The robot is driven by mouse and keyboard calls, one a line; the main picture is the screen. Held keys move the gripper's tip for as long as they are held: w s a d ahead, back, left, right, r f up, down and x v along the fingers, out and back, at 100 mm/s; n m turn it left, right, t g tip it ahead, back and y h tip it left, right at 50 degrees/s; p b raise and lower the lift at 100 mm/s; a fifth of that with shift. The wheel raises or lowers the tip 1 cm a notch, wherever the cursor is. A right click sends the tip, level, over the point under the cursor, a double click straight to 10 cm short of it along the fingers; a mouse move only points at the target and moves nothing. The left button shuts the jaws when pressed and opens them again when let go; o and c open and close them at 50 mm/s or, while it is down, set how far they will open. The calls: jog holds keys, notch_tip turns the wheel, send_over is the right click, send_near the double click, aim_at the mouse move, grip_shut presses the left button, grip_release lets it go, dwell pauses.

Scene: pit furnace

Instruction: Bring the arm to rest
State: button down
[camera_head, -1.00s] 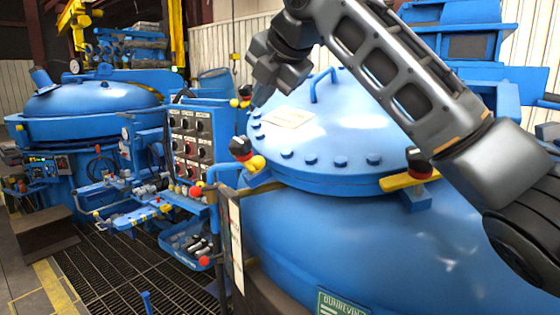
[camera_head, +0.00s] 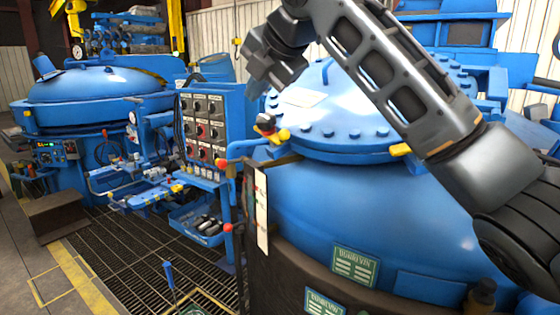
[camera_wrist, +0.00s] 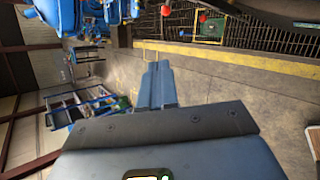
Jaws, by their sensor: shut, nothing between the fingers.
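My gripper (camera_head: 254,88) shows at the upper middle of the head view, at the end of my raised and bent arm. It appears in front of the near blue furnace lid (camera_head: 345,125), beside the control panel's top right corner. In the wrist view, the fingers of my gripper (camera_wrist: 157,85) lie together, shut and empty. They point over bare concrete floor and touch nothing. My forearm hides part of the lid and the furnace body.
The near blue furnace (camera_head: 320,215) fills the right side. A control panel (camera_head: 205,125) with several knobs stands left of it. A second blue furnace (camera_head: 95,95) is at the far left. A metal grating (camera_head: 125,255) covers the floor between. A yellow line (camera_wrist: 230,62) crosses the floor.

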jog(key=s+a+f+m+t+y, duration=0.1)
jog(key=s+f+m+y, duration=0.2)
jog(key=f, duration=0.8)
jog(key=s+a+f+m+t+y, duration=0.1)
jog(key=s+f+m, duration=0.2)
jog(key=f+m, duration=0.5)
jog(key=s+d+f+m+t+h, duration=0.15)
jog(key=s+d+f+m, duration=0.25)
jog(key=s+f, duration=0.4)
jog(key=s+d+f+m+t+h, duration=0.1)
jog(key=s+d+f+m+t, duration=0.1)
jog(key=s+d+f+m, duration=0.5)
jog(key=s+d+f+m+h, duration=0.2)
jog(key=s+d+f+h, duration=0.1)
jog(key=s+f, duration=0.55)
jog(key=s+d+r+m+h, duration=0.1)
jog(key=s+d, duration=0.3)
jog(key=s, duration=0.5)
jog(key=s+d+r+m+h, duration=0.1)
jog(key=s+d+r+m, duration=0.2)
jog(key=s, duration=0.6)
jog(key=s+d+r+m+t+h, duration=0.1)
jog(key=s+d+r, duration=0.3)
jog(key=s, duration=0.6)
jog(key=d+m+h, duration=0.1)
jog(key=d, duration=0.1)
jog(key=shift+d, duration=0.4)
